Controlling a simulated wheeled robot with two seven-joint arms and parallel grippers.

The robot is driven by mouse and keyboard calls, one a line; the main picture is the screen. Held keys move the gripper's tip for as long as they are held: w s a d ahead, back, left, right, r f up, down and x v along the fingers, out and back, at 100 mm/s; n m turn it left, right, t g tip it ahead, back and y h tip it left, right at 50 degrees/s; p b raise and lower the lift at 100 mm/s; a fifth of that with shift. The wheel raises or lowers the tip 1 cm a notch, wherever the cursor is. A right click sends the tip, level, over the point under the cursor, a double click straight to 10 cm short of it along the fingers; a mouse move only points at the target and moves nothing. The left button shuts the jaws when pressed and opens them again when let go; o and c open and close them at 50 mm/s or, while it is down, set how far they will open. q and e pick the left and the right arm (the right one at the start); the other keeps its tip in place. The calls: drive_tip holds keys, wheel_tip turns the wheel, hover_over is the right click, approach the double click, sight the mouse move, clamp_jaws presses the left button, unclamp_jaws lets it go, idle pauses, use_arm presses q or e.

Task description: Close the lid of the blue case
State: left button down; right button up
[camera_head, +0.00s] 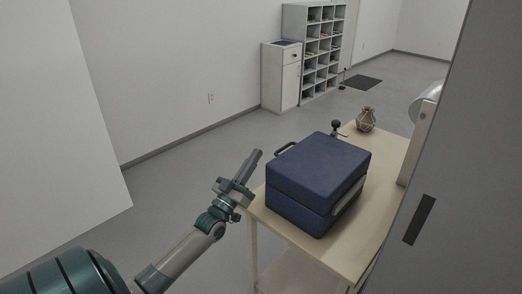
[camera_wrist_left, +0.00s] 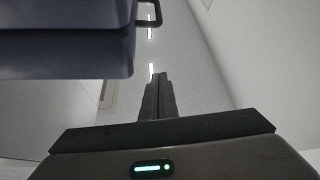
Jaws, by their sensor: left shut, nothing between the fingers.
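The blue case (camera_head: 314,178) sits on a light wooden table in the head view. Its lid (camera_head: 325,162) lies down over the body, with a seam running round the sides. A dark handle (camera_head: 286,149) sticks out at its far left side. My left gripper (camera_head: 254,160) is to the left of the case, beside the table edge, apart from the case. Its fingers are together and empty. In the left wrist view the shut fingers (camera_wrist_left: 158,82) point away, and the case (camera_wrist_left: 66,45) fills the upper left with its handle (camera_wrist_left: 150,14). My right gripper is not in view.
The wooden table (camera_head: 343,240) has a small brown vessel (camera_head: 366,119) and a small dark object (camera_head: 336,128) behind the case. A grey panel (camera_head: 450,200) stands close on the right. A shelf unit (camera_head: 322,50) stands by the far wall. The floor left of the table is clear.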

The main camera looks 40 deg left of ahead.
use_arm(q)
drive_tip(key=shift+v, duration=1.35)
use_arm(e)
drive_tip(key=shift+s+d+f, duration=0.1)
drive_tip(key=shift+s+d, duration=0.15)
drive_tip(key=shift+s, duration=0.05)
use_arm(q)
drive_tip(key=shift+s+f, duration=0.1)
drive_tip(key=shift+s, duration=0.05)
